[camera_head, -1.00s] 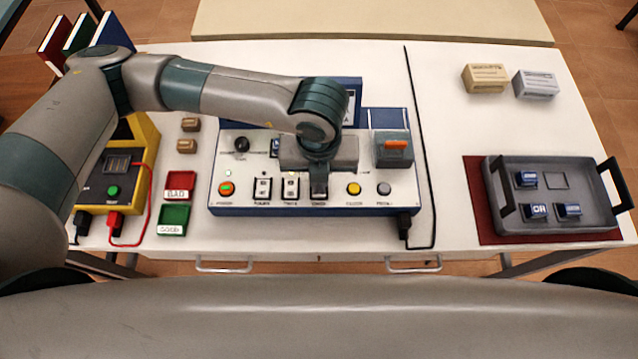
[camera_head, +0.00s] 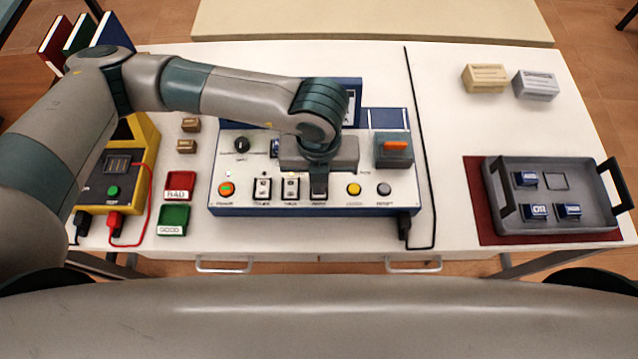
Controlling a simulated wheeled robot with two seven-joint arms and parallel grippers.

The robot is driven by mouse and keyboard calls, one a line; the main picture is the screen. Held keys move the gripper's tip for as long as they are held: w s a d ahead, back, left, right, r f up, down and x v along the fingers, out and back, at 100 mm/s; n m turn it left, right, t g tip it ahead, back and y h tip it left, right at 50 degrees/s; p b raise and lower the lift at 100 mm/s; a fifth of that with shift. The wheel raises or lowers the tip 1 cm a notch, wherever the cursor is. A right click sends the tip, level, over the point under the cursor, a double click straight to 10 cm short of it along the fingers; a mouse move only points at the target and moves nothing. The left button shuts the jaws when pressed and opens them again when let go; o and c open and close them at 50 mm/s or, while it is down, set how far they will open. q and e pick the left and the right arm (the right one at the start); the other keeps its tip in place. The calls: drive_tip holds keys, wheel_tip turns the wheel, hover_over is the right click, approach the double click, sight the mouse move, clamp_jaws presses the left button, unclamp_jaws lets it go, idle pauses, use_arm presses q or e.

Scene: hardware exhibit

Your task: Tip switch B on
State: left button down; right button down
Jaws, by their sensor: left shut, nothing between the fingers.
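A white and blue control panel (camera_head: 330,206) stands in the middle of the table. Two white rocker switches, one on the left (camera_head: 262,188) and one in the middle (camera_head: 290,188), show on its front row. The labels are too small to read, so I cannot tell which is switch B. My left gripper (camera_head: 319,190) is shut and empty, pointing down over the third position in that row, right of the two visible rockers. Its fingertips hide most of what is there, and I cannot tell whether they touch it. My right gripper is not in view.
A yellow tester (camera_head: 148,165) and red (camera_head: 180,185) and green (camera_head: 173,220) trays stand left. A grey tray (camera_head: 590,212) is right.

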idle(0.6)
use_arm(q)
drive_tip(key=shift+f+b, duration=0.7)
idle(0.5)
wheel_tip(320, 180, up, 7)
drive_tip(key=p, duration=0.3)
idle(0.7)
idle(0.7)
